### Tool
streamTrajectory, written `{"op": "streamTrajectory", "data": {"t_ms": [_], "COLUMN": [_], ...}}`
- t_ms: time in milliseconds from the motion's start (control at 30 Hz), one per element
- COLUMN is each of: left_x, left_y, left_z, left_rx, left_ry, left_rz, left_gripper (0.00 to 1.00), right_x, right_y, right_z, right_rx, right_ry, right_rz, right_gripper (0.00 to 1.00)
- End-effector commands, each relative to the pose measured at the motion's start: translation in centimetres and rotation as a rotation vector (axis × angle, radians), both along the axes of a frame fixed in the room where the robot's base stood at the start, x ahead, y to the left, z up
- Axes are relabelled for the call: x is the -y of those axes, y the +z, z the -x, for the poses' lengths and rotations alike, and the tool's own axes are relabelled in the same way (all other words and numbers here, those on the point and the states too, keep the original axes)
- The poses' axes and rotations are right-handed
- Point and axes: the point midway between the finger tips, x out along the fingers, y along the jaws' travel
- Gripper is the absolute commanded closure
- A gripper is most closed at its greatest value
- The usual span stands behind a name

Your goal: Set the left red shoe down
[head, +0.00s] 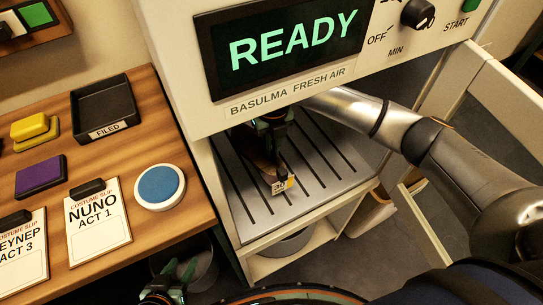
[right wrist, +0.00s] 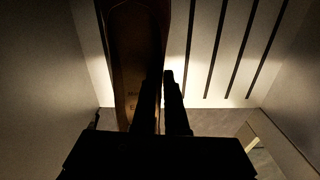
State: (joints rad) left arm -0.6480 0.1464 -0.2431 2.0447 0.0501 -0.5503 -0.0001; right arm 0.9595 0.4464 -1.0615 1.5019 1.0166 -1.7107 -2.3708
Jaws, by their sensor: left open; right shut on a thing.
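My right gripper (head: 274,145) reaches into the open cabinet and is shut on a shoe (head: 258,142). The shoe looks dark reddish brown in the shade, and the gripper hides part of it. A small tag reading 30 (head: 281,186) shows at its near end. In the right wrist view the shoe (right wrist: 134,50) is a long brown shape over the slatted shelf, left of the dark fingers (right wrist: 163,90). I cannot tell whether it touches the slatted shelf (head: 318,180). My left gripper (head: 178,271) is open and empty at the bottom edge, below the table.
The cabinet's READY screen (head: 290,45) overhangs the shelf opening. The shelf's right side is bare. On the wooden table (head: 120,168) are costume slips (head: 97,222), a blue round pad (head: 160,186), a purple block (head: 41,176), a yellow block (head: 32,126) and a black FILED tray (head: 104,107).

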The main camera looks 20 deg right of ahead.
Motion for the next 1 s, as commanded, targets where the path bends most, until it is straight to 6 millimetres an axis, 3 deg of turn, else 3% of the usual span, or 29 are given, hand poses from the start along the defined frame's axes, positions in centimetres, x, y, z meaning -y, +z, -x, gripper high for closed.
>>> {"op": "streamTrajectory", "data": {"t_ms": [433,833,867,1000], "left_x": [-0.2,-0.3,-0.3,-0.3], "left_y": [-0.8,-1.0,-1.0,-1.0], "left_z": [0.0,0.3,0.3,0.3], "left_rx": [0.008,0.000,0.000,0.000], "left_ry": [0.003,0.005,0.005,0.005], "left_rz": [-0.001,-0.004,-0.004,-0.003], "left_gripper": [0.50,0.50,0.50,0.50], "right_x": [-0.1,0.0,0.0,0.0], "right_y": [-6.1,-6.5,-6.5,-6.5], "right_z": [0.0,0.0,0.0,0.0], "right_rx": [0.000,0.003,0.002,0.002], "right_ry": [0.000,0.000,0.000,0.000], "right_rz": [-0.001,-0.001,0.000,0.000], "right_gripper": [1.00,1.00,0.86,0.70]}}
